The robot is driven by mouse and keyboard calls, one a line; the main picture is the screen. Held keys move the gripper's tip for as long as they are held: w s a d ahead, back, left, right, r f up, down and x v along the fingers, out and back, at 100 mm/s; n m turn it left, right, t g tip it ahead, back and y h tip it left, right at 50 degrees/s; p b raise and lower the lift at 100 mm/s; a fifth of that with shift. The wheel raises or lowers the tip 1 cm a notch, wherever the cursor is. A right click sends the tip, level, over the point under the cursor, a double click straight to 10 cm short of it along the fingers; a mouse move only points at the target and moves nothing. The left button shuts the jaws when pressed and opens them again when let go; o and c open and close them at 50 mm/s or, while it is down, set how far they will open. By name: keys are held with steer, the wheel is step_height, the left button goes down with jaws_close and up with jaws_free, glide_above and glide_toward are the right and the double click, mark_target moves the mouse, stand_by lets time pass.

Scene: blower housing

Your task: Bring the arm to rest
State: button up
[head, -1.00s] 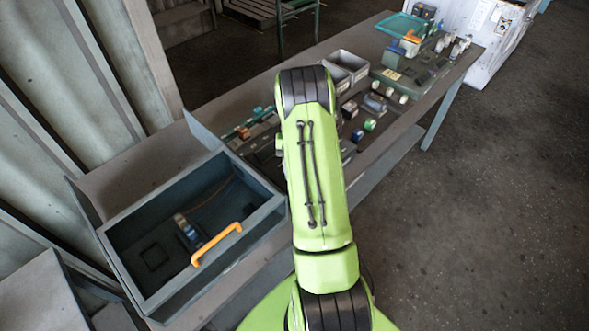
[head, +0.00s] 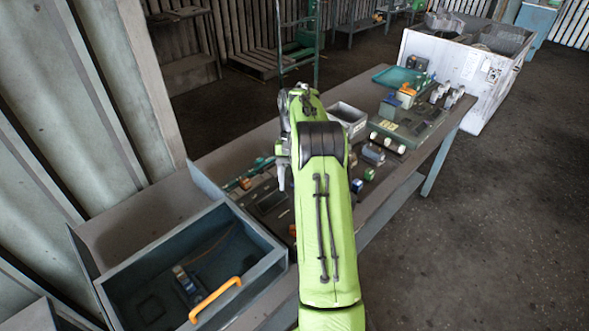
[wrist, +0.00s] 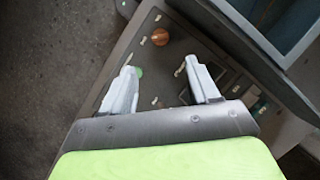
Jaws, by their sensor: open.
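My green arm rises from the bottom of the head view and reaches over the workbench (head: 235,147). My gripper (head: 281,178) hangs on the left side of the arm's far end, pointing down above a dark board; the arm partly hides it. In the wrist view my gripper (wrist: 165,85) shows two pale fingers set well apart with nothing between them. Below them lies the dark board (wrist: 175,58) with small fittings and an orange-brown round part (wrist: 160,37).
A blue-grey open drawer (head: 262,265) with an orange handle (head: 215,299) stands at lower left. A white crate (head: 450,62) stands beyond. The floor at right is clear.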

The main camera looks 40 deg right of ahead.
steer(key=shift+v, duration=1.5)
steer(key=s+a+r+n+t+h, duration=0.35)
steer(key=a+r, duration=0.95)
steer(key=a, duration=0.5)
steer(key=s+a+f+n+t, duration=0.1)
steer(key=s+a, duration=0.3)
steer(key=s, duration=0.4)
steer(key=s+a+f+n+t+b, duration=0.1)
steer(key=s+a+n+t, duration=0.3)
steer(key=s, duration=0.5)
steer(key=shift+a+f+b, duration=0.3)
steer(key=shift+a+f, duration=0.35)
steer(key=shift+a, duration=0.2)
